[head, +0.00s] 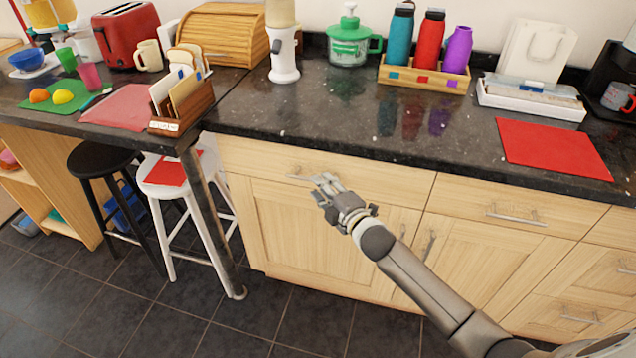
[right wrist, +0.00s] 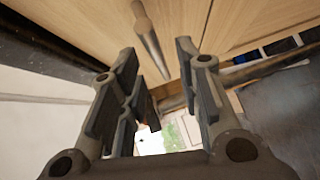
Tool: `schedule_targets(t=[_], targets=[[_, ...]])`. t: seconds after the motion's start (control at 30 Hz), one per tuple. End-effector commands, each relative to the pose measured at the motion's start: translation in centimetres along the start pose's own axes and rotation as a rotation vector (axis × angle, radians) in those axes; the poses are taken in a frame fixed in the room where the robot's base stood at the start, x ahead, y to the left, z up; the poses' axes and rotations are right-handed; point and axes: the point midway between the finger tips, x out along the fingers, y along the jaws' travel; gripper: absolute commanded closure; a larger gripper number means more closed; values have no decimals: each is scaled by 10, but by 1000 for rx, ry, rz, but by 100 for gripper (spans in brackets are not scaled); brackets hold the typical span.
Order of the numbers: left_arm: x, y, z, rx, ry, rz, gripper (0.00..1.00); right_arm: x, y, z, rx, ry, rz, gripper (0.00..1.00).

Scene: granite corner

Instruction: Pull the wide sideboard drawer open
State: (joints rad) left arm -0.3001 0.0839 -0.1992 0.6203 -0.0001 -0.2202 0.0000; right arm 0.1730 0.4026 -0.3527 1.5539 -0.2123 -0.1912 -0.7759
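The wide drawer (head: 385,184) is a pale wood front under the dark granite counter and looks shut. Its slim metal handle (head: 299,177) is partly hidden by my right gripper (head: 326,184), which is at the handle's right part. In the right wrist view, my right gripper (right wrist: 160,95) has its fingers spread apart. A metal bar, the handle (right wrist: 152,45), shows in the gap between the fingers, beyond or level with their tips; I cannot tell whether it touches them. My left gripper is not in view.
Another drawer (head: 500,213) with a bar handle sits to the right, with cupboard doors below. A white stool (head: 165,183) and a black stool (head: 100,160) stand at the left. The tiled floor (head: 300,315) before the cabinet is free. Bottles in a wooden tray (head: 424,80) stand on the counter.

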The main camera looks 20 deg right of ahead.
Motion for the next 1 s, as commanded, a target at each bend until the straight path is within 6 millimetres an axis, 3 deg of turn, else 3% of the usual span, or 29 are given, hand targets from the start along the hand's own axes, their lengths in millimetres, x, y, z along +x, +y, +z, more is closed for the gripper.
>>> schedule_targets(t=[0.2, 0.6, 0.87, 1.0], targets=[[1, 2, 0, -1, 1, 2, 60, 22, 0, 0, 1, 1, 0, 68], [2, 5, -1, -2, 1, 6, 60, 28, 0, 0, 1, 1, 0, 68], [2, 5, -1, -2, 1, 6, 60, 28, 0, 0, 1, 1, 0, 99], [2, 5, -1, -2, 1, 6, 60, 28, -1, 0, 1, 1, -1, 100]])
